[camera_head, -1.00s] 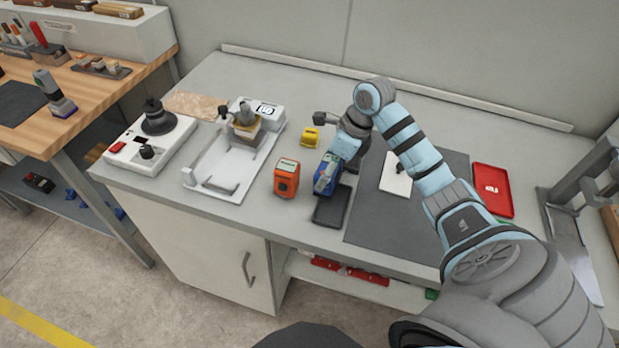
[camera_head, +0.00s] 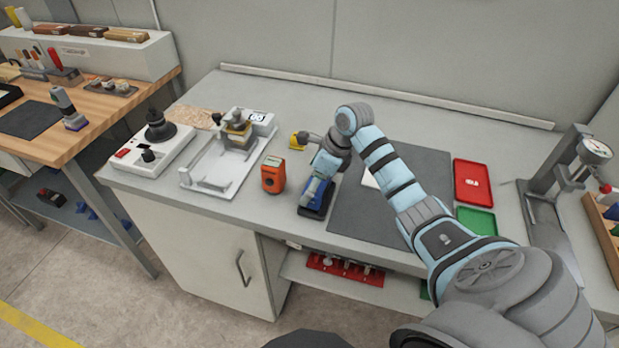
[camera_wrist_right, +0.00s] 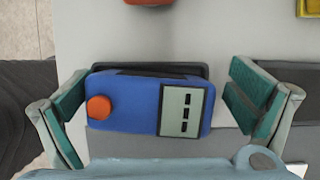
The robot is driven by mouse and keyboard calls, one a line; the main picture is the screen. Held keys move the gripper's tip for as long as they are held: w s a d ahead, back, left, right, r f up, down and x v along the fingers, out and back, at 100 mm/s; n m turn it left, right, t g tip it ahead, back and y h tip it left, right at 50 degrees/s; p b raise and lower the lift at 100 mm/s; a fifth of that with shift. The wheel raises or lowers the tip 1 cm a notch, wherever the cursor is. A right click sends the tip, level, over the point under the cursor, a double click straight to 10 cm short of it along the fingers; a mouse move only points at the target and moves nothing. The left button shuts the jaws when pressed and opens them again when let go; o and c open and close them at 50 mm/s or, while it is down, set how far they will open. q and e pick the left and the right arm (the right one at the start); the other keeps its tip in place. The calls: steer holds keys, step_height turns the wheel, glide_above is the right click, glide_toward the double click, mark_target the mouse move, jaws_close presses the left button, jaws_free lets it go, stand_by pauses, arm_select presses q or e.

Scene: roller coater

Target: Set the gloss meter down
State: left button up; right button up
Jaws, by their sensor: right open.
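The gloss meter, a blue box with an orange knob and a pale display, shows between my fingers in the right wrist view (camera_wrist_right: 140,105). In the head view it is partly hidden by my right gripper (camera_head: 314,192). It sits on a small dark holder (camera_head: 312,213) at the bench's front, left of the dark mat. The holder's dark rim shows behind it in the wrist view (camera_wrist_right: 203,70). My right gripper (camera_wrist_right: 157,88) is open, with a finger on each side of the meter and a gap at the right finger. My left gripper is not in view.
An orange device (camera_head: 272,176) stands just left of the holder, with a yellow block (camera_head: 298,140) behind. The dark mat (camera_head: 375,215) lies to the right, then red (camera_head: 473,182) and green (camera_head: 477,221) trays. A gauge stand (camera_head: 550,190) is at far right.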

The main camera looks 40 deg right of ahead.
mark_target(321, 183)
steer(key=s+r, duration=0.2)
steer(key=shift+s+d+r, duration=0.1)
steer(key=shift+s+d, duration=0.2)
steer(key=shift+s, duration=0.1)
steer(key=v, duration=0.2)
steer(key=s+v, duration=0.1)
steer(key=v, duration=0.2)
steer(key=shift+a, duration=0.1)
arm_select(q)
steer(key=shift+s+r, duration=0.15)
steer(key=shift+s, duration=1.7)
arm_select(e)
steer(key=shift+w+v, duration=0.2)
steer(key=shift+v, duration=0.7)
steer(key=shift+w+v, duration=0.15)
steer(key=shift+v, duration=0.75)
steer(key=shift+w+v, duration=0.2)
steer(key=shift+v, duration=0.65)
